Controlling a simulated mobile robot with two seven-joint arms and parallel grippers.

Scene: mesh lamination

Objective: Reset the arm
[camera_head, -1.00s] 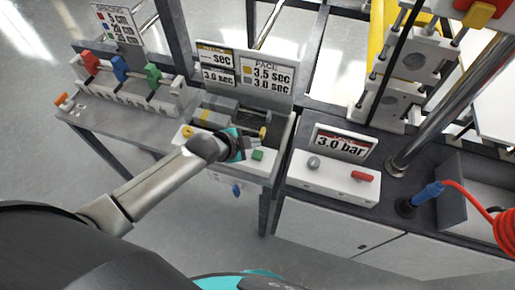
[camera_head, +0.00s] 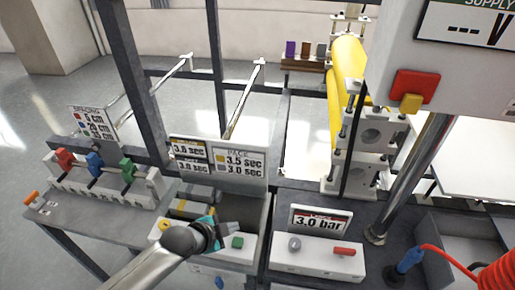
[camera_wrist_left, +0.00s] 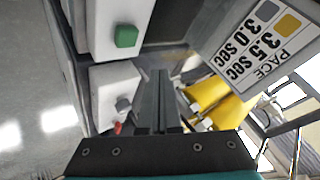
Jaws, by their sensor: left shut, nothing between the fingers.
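My left arm comes in from the bottom of the head view. Its gripper (camera_head: 232,228) is over the control box with the green button (camera_head: 237,242), just to the left of and above that button in the picture. In the left wrist view the two dark fingers (camera_wrist_left: 160,85) lie together with nothing between them. The green button shows in the left wrist view (camera_wrist_left: 126,36), left of the fingers and apart from them. My right gripper is in neither view.
A pace sign (camera_head: 240,161) stands behind the box. To the right are a box with a red switch (camera_head: 344,251) and a 3.0 bar sign (camera_head: 320,221). Colored levers (camera_head: 95,161) stand left. A yellow roller (camera_head: 347,75) and a hose with blue connector (camera_head: 409,260) are right.

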